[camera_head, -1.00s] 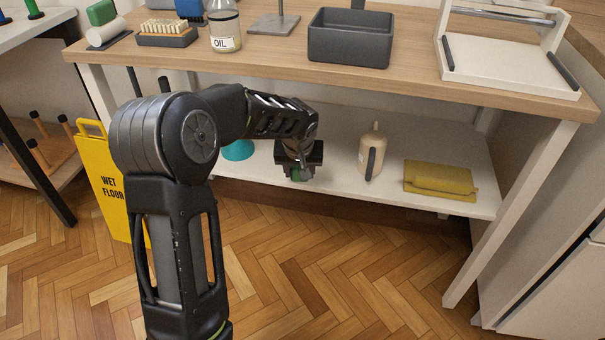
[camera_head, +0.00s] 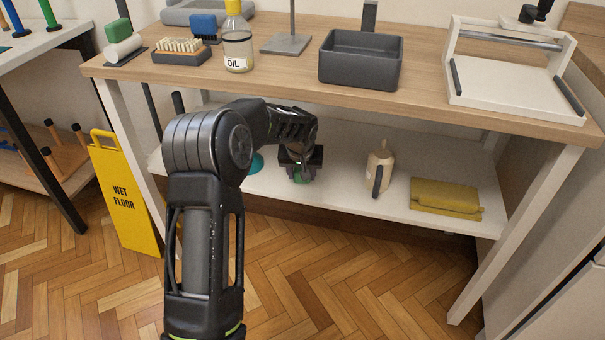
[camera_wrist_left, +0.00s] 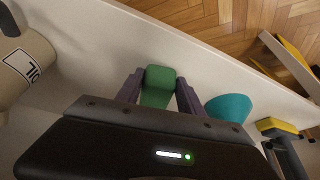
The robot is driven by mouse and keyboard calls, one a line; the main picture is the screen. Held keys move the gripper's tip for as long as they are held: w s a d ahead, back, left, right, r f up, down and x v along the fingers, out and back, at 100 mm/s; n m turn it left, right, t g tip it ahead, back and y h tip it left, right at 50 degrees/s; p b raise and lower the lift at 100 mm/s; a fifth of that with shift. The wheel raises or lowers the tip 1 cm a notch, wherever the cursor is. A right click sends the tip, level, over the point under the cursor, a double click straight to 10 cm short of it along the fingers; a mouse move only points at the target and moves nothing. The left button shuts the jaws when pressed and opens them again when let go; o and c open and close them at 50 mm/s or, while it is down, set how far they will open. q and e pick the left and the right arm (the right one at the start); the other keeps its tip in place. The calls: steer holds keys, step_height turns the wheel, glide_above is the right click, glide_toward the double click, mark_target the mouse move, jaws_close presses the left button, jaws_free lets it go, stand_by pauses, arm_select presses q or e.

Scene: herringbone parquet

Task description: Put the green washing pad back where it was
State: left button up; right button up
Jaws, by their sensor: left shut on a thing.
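The green washing pad (camera_head: 302,180) shows as a small green block at the lower shelf. My left gripper (camera_head: 301,172) is shut on it, low over the shelf (camera_head: 337,190). In the left wrist view, the pad (camera_wrist_left: 158,84) sits between the two fingers of the left gripper (camera_wrist_left: 159,92). I cannot tell whether the pad touches the shelf. My right gripper is not in view.
On the shelf, a teal object (camera_head: 257,164) is partly hidden behind my arm. A beige bottle (camera_head: 381,165) and a folded yellow cloth (camera_head: 445,197) are to the right. The benchtop (camera_head: 290,75) is above. A yellow wet-floor sign (camera_head: 124,195) stands at the left.

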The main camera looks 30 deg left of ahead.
arm_select(q)
steer(key=shift+f+b, duration=0.3)
steer(key=shift+f, duration=0.15)
stand_by(0.3)
steer(key=o, duration=1.4)
steer(key=shift+o, duration=0.4)
steer(key=shift+o, duration=1.4)
steer(key=shift+r, duration=0.1)
steer(key=shift+s+d+r, duration=0.1)
steer(key=shift+r, duration=0.25)
steer(key=p+v, duration=0.1)
steer(key=v, duration=0.1)
steer(key=shift+s+d+r, duration=0.1)
steer(key=shift+s+r, duration=0.05)
steer(key=shift+r, duration=0.15)
steer(key=s+d, duration=0.6)
steer(key=s, duration=0.4)
steer(key=shift+f, duration=0.3)
